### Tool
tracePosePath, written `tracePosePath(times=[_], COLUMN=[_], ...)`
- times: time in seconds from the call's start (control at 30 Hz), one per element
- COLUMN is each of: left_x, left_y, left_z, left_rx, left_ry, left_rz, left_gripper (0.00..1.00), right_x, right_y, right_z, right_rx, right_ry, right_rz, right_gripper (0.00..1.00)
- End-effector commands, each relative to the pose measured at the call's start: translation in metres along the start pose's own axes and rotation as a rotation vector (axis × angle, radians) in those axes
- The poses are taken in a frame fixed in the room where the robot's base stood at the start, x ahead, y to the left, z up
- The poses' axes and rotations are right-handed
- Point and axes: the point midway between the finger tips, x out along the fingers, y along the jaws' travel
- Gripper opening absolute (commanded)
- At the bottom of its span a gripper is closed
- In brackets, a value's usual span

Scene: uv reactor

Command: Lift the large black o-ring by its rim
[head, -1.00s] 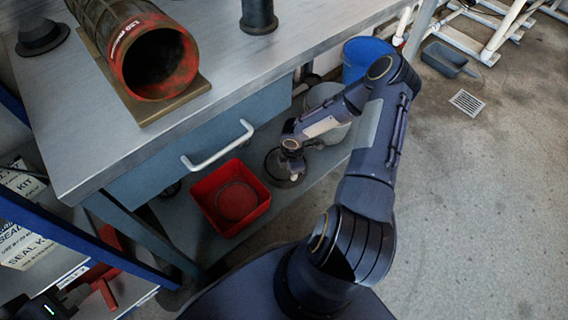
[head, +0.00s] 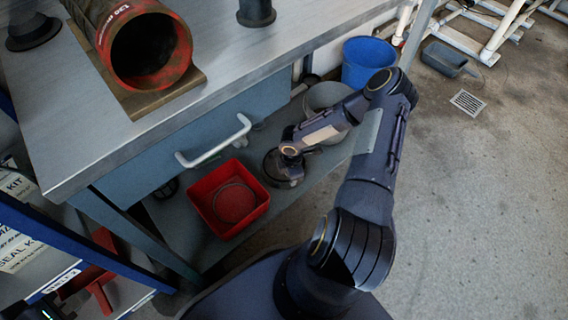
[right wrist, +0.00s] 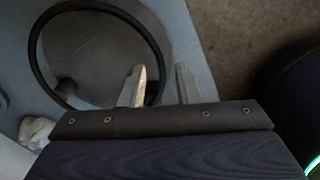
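The large black o-ring (right wrist: 33,45) shows in the right wrist view as a thin ring on a grey surface. My right gripper (right wrist: 162,84) is open at the ring's lower right. One finger is over the inside of the ring and the other outside, with the rim passing between them. I cannot tell whether the fingers touch it. In the head view the right arm reaches down to the lower shelf, and its wrist hides much of what is there. My left gripper (head: 40,308) shows dark at the bottom left edge, its fingers not clear.
A red bin (head: 228,199) stands on the lower shelf (head: 322,160), left of the right wrist. A grey bucket (head: 327,97) and a blue bucket (head: 368,62) stand behind. The workbench (head: 75,110) with its drawer handle (head: 214,143) overhangs the shelf.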

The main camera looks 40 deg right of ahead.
Motion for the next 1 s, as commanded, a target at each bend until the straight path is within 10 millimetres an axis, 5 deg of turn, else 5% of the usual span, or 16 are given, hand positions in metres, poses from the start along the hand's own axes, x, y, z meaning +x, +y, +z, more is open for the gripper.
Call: tracePosePath(times=[0.47,0.7,1.0], left_x=[0.0028,0.0028,0.0028], left_y=[-0.0013,-0.0013,-0.0013], left_z=[0.0015,0.0015,0.0015], left_rx=[0.000,0.000,0.000], left_ry=[0.000,0.000,0.000], left_rz=[0.000,0.000,0.000], left_gripper=[0.12,0.12,0.12], right_x=[0.0020,0.0021,0.0021], right_y=[0.0000,0.0001,0.0002], right_z=[-0.0006,-0.0005,-0.0004], right_rx=[0.000,0.000,0.000], right_ry=[0.001,0.001,0.001], right_rz=[0.000,0.000,0.000], right_gripper=[0.29,0.00,0.00])
